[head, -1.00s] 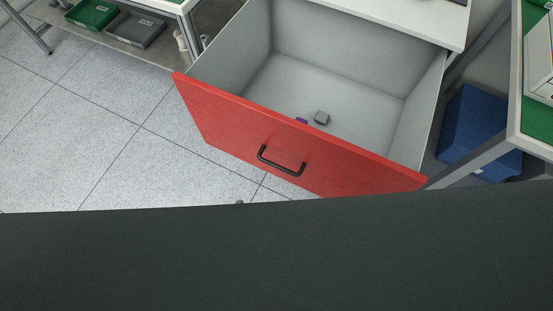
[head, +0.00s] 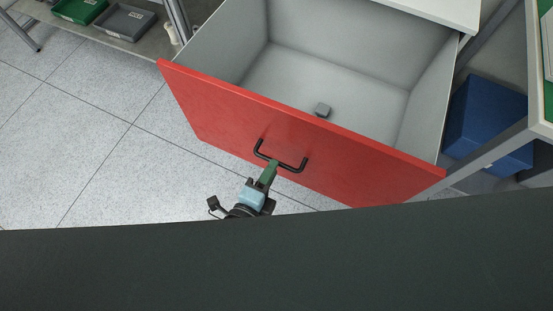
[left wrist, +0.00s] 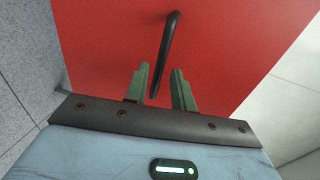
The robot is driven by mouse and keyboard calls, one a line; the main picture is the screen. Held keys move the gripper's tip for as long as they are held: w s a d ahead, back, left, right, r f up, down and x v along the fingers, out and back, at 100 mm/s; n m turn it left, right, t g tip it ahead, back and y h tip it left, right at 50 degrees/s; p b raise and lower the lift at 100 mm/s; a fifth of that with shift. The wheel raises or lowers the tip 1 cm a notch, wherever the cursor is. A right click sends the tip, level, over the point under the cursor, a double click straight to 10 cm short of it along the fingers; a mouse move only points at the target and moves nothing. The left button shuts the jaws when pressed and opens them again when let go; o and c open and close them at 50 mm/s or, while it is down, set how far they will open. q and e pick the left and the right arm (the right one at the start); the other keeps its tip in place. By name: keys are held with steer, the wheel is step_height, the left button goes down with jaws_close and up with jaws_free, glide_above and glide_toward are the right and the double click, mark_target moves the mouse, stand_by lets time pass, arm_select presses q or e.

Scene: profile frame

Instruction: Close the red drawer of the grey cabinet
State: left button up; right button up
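The red drawer (head: 225,115) of the cabinet (head: 440,8) stands far open in the head view. Its red front has a black bar handle (head: 291,167) and also fills much of the left wrist view (left wrist: 100,40). My left gripper (head: 271,165) is at the handle, in front of the drawer face. In the left wrist view its green fingers (left wrist: 160,82) are apart, with the black handle (left wrist: 168,45) showing between them. I cannot tell whether they touch it. My right gripper is in neither view.
A blue box (head: 486,120) stands under a table at the right. A shelf with a green bin (head: 80,8) and a grey bin (head: 124,22) is at upper left. The floor at left is clear.

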arm_select(q)
steer(key=shift+x, duration=1.9)
steer(key=shift+c, duration=0.4)
jaws_close()
